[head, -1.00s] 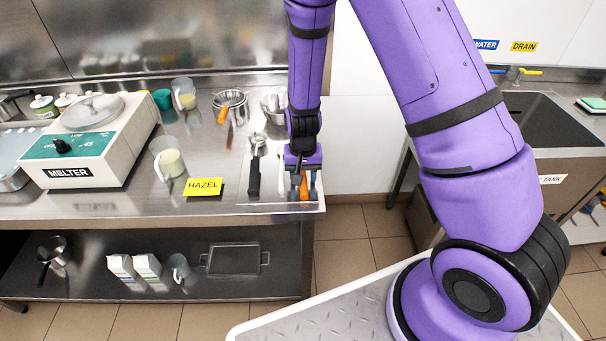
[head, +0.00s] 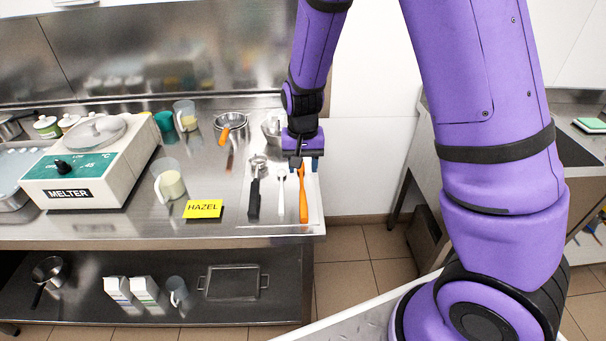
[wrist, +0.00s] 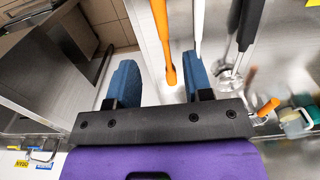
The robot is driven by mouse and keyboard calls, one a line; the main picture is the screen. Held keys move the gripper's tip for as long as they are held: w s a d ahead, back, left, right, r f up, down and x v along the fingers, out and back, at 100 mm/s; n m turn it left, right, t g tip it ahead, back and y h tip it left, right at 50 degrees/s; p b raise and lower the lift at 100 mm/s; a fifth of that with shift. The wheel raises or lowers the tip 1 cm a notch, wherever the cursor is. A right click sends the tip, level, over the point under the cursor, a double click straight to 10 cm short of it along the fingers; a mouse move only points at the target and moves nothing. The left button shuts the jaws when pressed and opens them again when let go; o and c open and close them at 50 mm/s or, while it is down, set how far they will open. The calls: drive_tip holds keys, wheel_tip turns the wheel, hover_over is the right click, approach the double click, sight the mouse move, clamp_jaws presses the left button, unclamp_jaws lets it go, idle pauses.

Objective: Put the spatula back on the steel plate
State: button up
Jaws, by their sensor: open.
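An orange-handled utensil (head: 303,203), which I take for the spatula, lies on the steel plate (head: 283,222) at the right front corner of the counter. Its far end is hidden under my gripper. My gripper (head: 304,166) is above the far part of it, blue fingers apart and holding nothing. In the wrist view, the orange handle (wrist: 165,45) shows between the open fingers of my gripper (wrist: 158,64), nearer the right one. A white utensil (head: 281,193) and a black-handled one (head: 254,196) lie to its left.
A steel bowl (head: 231,121) with another orange handle (head: 224,137) and a second bowl (head: 271,128) stand behind. A yellow HAZEL card (head: 203,208), a measuring jug (head: 170,184) and the melter (head: 85,170) are left. The counter's right edge is close to the utensils.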

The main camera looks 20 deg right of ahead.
drive_tip(key=s+d+r+n+t+y, duration=0.15)
drive_tip(key=s+r, duration=0.25)
drive_tip(key=r, duration=0.5)
drive_tip(key=s+d+r+t, duration=0.1)
drive_tip(key=s+d+r, duration=0.25)
drive_tip(key=r, duration=0.65)
drive_tip(key=s+d+r+n+t, duration=0.1)
drive_tip(key=s+r, duration=0.4)
drive_tip(key=s, duration=0.3)
drive_tip(key=s+d+r+n+t+h, duration=0.1)
drive_tip(key=s+r, duration=0.3)
drive_tip(key=s, duration=0.5)
drive_tip(key=shift+d+r+t, duration=0.35)
drive_tip(key=shift+d+r, duration=0.05)
drive_tip(key=shift+d, duration=0.35)
